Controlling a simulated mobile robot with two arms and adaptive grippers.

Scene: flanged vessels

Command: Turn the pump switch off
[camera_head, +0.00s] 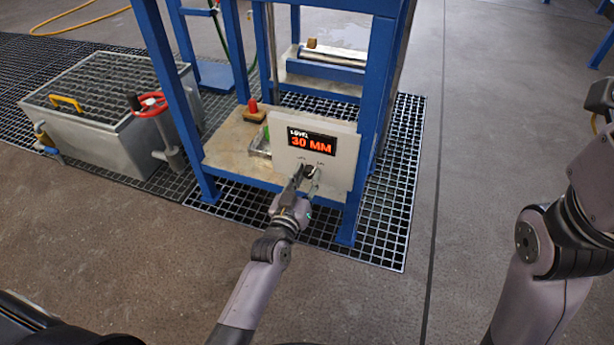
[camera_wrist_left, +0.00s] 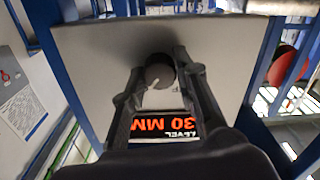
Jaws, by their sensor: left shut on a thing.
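The pump switch is a round black knob (camera_wrist_left: 160,72) with a light pointer mark, on a pale grey panel (camera_head: 337,176) fixed to the blue frame. In the head view the knob (camera_head: 309,171) is partly covered by my left gripper (camera_head: 307,176). In the left wrist view the two fingers of my left gripper (camera_wrist_left: 161,74) stand on either side of the knob and are shut on it. The panel's display (camera_head: 312,142) reads LEVEL 30 MM in red. My right gripper (camera_head: 601,100) is only partly in view at the right edge, away from the panel.
A blue steel frame (camera_head: 380,60) surrounds the panel. A grey tank (camera_head: 100,130) with a red handwheel (camera_head: 150,104) stands at left. A red button (camera_head: 252,105) sits on the shelf behind the panel. The floor at right is clear.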

